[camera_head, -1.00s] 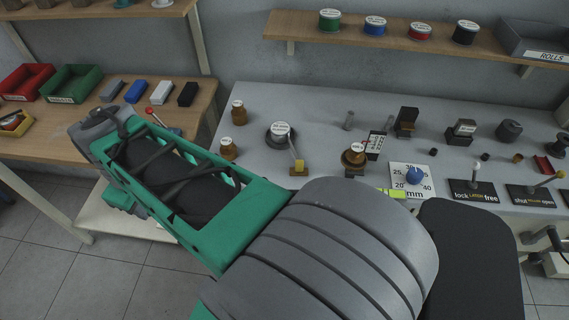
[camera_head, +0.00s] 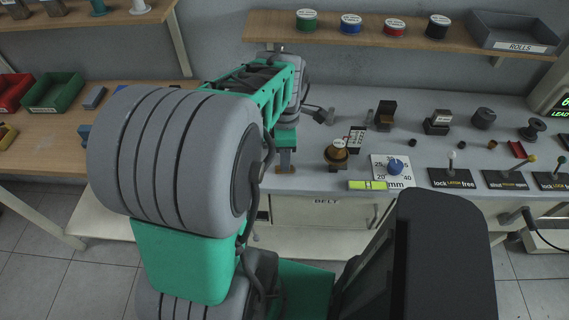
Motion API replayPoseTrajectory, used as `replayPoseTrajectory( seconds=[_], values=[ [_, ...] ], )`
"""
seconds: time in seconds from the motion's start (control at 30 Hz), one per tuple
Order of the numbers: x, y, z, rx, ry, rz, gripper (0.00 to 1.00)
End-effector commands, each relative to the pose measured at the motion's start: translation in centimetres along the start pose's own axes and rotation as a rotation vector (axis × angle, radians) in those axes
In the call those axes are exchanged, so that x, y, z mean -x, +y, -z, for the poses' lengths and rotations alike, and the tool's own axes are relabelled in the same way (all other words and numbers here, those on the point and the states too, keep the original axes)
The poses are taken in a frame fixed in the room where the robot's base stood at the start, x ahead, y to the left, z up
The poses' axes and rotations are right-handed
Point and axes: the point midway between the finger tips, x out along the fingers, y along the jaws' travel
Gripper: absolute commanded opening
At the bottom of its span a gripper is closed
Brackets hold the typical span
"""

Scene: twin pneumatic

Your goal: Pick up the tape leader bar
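My gripper (camera_head: 285,160) points down at the front edge of the grey bench (camera_head: 225,183), left of the brass spool (camera_head: 338,157). It stands at or just above a small brown block (camera_head: 285,169). A yellow piece on such a block, at the end of a pale strip from a reel, showed in the earlier view; it looks like the tape leader bar. It and the reel are now hidden behind my arm and gripper. The fingers are too small to tell whether they are open or shut, or touching anything.
Right of the spool are a dial plate (camera_head: 379,179), a yellow-green level (camera_head: 367,185) and lever plates (camera_head: 452,178). A dark upright block (camera_head: 385,115) stands behind. A shelf with several rolls (camera_head: 394,27) hangs above. My arm covers the bench's left part.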

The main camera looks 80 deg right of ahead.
Motion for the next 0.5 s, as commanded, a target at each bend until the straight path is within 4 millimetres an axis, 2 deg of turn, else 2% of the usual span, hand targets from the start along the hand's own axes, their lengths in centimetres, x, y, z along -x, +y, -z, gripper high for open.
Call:
replayPoseTrajectory(
  seconds=[0.13,0.37,0.5],
  values=[
    [-2.1,-0.1,0.1,-0.001,0.000,0.002,0.40],
    [-2.4,0.0,0.1,-0.001,0.000,-0.001,0.40],
    [-2.4,0.0,0.1,-0.001,0.000,-0.001,0.29]
  ],
)
